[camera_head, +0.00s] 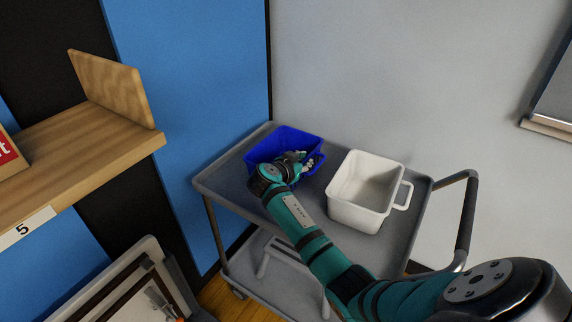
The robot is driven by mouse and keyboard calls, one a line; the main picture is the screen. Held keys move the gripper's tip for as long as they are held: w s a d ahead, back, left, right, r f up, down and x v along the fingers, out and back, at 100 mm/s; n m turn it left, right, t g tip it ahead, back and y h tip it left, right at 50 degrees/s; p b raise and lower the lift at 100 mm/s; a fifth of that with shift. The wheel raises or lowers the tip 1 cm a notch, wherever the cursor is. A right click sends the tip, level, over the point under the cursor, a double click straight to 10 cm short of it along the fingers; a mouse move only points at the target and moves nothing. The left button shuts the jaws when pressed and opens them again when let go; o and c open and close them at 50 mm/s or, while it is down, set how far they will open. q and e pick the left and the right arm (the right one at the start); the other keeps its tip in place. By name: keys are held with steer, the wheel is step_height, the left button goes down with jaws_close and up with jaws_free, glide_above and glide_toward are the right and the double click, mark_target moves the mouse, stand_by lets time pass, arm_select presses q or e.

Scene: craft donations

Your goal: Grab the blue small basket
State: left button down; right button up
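The blue small basket (270,146) stands on the top shelf of a grey cart, near its far left corner. My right arm reaches in from the lower right, and my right gripper (308,162) is at the basket's right side, over its near right part. The fingers are small and partly hidden against the basket, so I cannot tell whether they are open or shut, or whether they touch its rim or handle. My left gripper is not in view.
A white basket (343,206) with a side handle stands on the cart (226,184), right of the blue one. A wooden shelf (95,150) juts in at the left. Walls close off the back. A bin with framed items (150,250) is at the lower left.

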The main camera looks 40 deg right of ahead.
jaws_close()
steer(key=shift+r, duration=0.1)
